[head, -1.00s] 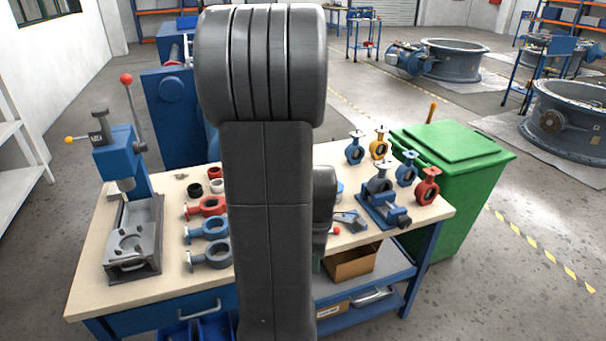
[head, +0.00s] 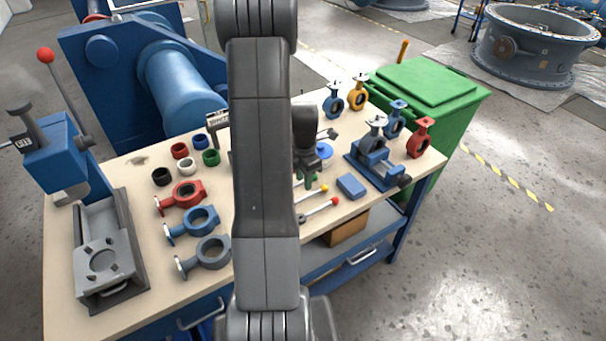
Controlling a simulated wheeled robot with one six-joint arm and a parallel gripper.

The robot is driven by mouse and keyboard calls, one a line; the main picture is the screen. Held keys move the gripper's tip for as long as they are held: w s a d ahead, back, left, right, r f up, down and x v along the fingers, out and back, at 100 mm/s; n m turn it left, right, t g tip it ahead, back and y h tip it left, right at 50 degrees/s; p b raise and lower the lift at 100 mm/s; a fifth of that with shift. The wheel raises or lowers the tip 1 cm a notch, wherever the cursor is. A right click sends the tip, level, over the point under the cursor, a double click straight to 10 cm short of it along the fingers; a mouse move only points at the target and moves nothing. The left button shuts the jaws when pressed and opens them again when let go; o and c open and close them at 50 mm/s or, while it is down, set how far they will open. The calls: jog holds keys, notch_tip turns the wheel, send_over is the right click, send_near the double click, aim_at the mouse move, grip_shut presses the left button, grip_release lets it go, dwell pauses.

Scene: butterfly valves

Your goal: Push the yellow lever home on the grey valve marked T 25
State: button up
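A grey valve (head: 375,137) stands upright in a blue vise (head: 383,168) on the right part of the bench. Another grey valve body (head: 206,252) lies flat at the left. No T 25 marking is readable on either. A lever with a yellow tip (head: 313,193) lies on the bench near the middle, above a lever with a red ball end (head: 320,210). My gripper (head: 308,178) is low over the bench, left of the vise and close to the levers. My arm hides much of it, so its fingers and any hold are unclear.
Blue (head: 333,105), yellow (head: 358,95), blue (head: 395,118) and red (head: 421,137) valves stand around the vise. A blue block (head: 351,187) lies in front of it. A press (head: 105,250) stands at the left. A green bin (head: 425,90) is behind the bench.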

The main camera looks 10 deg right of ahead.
aim_at(304, 197)
notch_tip(304, 197, down, 8)
jog(key=b, duration=0.5)
jog(key=shift+r, duration=0.2)
jog(key=shift+c, duration=0.4)
grip_shut()
jog(key=shift+r, duration=0.1)
dwell(0.9)
jog(key=shift+r+p, duration=0.9)
jog(key=shift+r, duration=0.65)
jog(key=shift+f, duration=0.1)
